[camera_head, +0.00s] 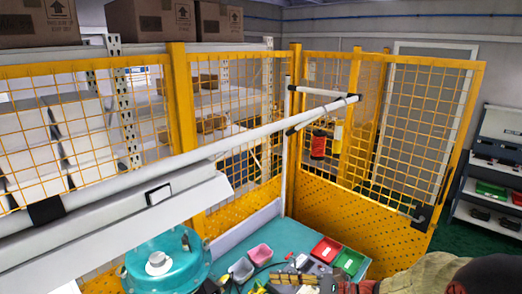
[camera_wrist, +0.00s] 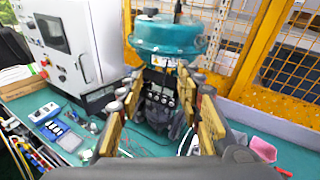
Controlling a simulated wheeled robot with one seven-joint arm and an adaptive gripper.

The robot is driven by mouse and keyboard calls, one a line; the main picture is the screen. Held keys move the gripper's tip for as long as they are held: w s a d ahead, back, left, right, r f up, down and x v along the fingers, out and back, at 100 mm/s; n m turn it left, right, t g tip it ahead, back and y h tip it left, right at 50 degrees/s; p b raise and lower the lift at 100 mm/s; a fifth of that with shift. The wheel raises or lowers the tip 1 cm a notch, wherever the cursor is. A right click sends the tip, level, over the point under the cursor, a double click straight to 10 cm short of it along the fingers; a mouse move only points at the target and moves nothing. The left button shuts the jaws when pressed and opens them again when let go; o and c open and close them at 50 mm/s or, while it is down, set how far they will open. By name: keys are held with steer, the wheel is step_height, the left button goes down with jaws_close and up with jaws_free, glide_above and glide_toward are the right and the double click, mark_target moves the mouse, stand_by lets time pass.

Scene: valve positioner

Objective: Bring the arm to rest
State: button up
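In the wrist view my gripper (camera_wrist: 160,88) has its two brass-padded fingers spread apart, with no object held between them. Beyond and between the fingers is a dark valve positioner (camera_wrist: 160,98), partly hidden by them. It sits under a teal round actuator (camera_wrist: 165,35). The actuator (camera_head: 168,262) also shows in the head view at the lower left, with a pale cap on top.
A grey control cabinet (camera_wrist: 62,45) stands left in the wrist view. A dark rounded shape fills the head view's lower right corner.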

steer(key=s+d+f+n+h+b, duration=0.7)
steer(key=s+n+b, duration=0.2)
steer(key=s+b, duration=0.1)
steer(key=s+d+f+n+t+h+b, duration=0.1)
steer(key=s+d+f+n+h+b, duration=0.6)
steer(key=s+n+b, duration=0.3)
steer(key=shift+s+d+n+h+b, duration=0.3)
steer(key=shift+s+h+b, duration=0.25)
steer(key=shift+h, duration=0.25)
steer(key=shift+a, duration=0.15)
steer(key=shift+c, duration=0.8)
